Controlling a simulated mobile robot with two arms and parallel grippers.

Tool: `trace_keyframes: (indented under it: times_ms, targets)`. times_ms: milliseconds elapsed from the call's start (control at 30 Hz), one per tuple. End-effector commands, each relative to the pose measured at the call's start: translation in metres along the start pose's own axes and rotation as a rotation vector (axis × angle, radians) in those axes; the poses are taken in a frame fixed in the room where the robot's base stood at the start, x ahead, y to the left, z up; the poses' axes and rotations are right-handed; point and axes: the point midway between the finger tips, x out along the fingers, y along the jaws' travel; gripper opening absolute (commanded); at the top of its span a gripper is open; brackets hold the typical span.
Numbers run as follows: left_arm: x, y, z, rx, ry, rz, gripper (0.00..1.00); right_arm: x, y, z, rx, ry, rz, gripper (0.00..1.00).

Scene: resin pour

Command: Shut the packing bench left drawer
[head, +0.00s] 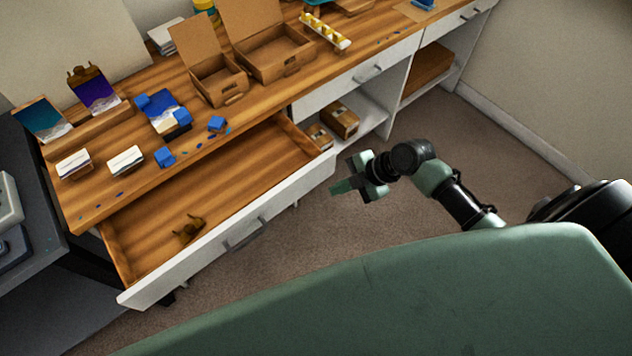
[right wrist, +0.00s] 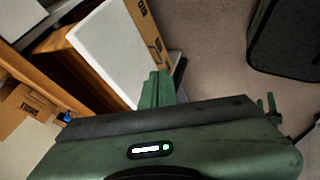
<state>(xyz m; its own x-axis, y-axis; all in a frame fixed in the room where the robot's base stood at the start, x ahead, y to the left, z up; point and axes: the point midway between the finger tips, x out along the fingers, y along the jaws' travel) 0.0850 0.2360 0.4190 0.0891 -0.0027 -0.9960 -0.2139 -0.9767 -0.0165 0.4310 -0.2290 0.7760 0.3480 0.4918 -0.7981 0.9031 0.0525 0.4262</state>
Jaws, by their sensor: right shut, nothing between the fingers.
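The packing bench (head: 95,212) runs across the head view. Its left drawer (head: 240,226) is pulled well out, with a white front and a dark handle (head: 246,235). A small brown object (head: 190,229) lies inside the drawer. My right gripper (head: 341,188) is shut and empty, just beyond the right end of the drawer front, apart from it in the head view. In the right wrist view the shut fingers (right wrist: 157,88) show close to the end of the white drawer front (right wrist: 112,50); I cannot tell whether they touch. My left gripper is not in view.
On the bench top stand open cardboard boxes (head: 216,85), blue blocks (head: 165,157) and cards on a wooden stand. The right drawer (head: 360,80) is shut, with boxes (head: 340,120) on a shelf below. Carpeted floor (head: 400,210) is free around my right gripper.

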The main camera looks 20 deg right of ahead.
Motion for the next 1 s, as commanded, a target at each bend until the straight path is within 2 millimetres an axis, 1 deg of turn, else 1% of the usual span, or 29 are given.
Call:
trace_keyframes:
  times_ms: [33, 100, 267, 300, 400, 500, 600, 1000]
  targets:
    - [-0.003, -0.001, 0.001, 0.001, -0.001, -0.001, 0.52, 0.011, 0.001, -0.003, 0.004, 0.005, 0.001, 0.00]
    - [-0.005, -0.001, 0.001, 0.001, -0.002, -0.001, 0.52, 0.027, 0.001, -0.002, 0.005, 0.004, 0.001, 0.00]
    - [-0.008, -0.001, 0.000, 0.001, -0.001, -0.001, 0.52, 0.060, 0.001, -0.003, 0.004, 0.004, -0.001, 0.00]
    - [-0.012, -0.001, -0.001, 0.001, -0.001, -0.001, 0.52, 0.060, 0.012, -0.002, 0.001, 0.001, 0.004, 0.00]
    - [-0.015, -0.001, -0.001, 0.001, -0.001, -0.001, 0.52, 0.066, 0.024, -0.002, 0.001, 0.001, 0.002, 0.00]
    - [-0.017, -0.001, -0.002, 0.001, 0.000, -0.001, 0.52, 0.071, 0.030, -0.001, 0.003, -0.001, 0.001, 0.00]
    - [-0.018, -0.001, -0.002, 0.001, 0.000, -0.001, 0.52, 0.074, 0.035, 0.000, 0.001, -0.002, 0.001, 0.00]
    - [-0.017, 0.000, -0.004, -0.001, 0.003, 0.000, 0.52, 0.075, 0.035, 0.001, 0.001, -0.002, 0.000, 0.00]
